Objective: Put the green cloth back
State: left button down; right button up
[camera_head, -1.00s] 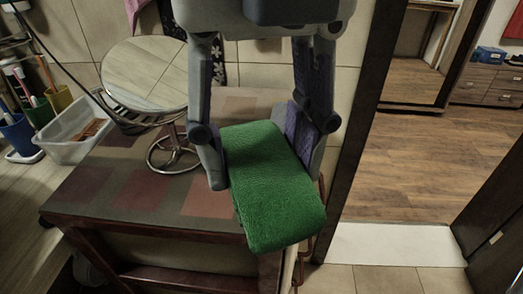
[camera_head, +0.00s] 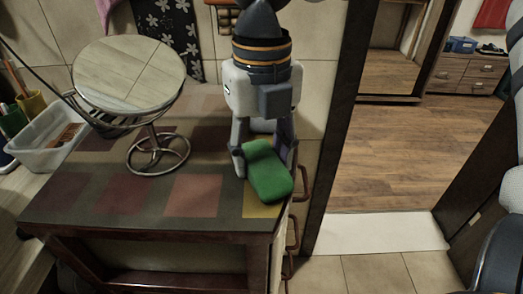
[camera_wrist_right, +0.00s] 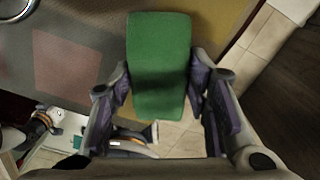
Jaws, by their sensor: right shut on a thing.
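The green cloth (camera_head: 270,175) is a folded, rounded block at the right end of the cabinet top (camera_head: 100,205), by its front right corner. In the head view I cannot tell whether it rests on the top or hangs just above it. My right gripper (camera_head: 264,160) comes down from above and is shut on the cloth. In the right wrist view the cloth (camera_wrist_right: 158,60) lies between the two fingers of the right gripper (camera_wrist_right: 160,88), its near end over the floor side of the cabinet edge. My left gripper is not in view.
A round mirror (camera_head: 130,75) on a wire stand is left of the cloth on the cabinet. A clear plastic box (camera_head: 45,140) stands farther left. Metal handles (camera_head: 303,185) stick out at the cabinet's right side. A dark door frame (camera_head: 335,130) rises to the right.

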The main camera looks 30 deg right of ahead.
aim_at(262, 155)
jog(key=o, duration=1)
jog(key=shift+f, duration=0.15)
notch_tip(262, 155, up, 12)
jog(key=shift+r, duration=0.25)
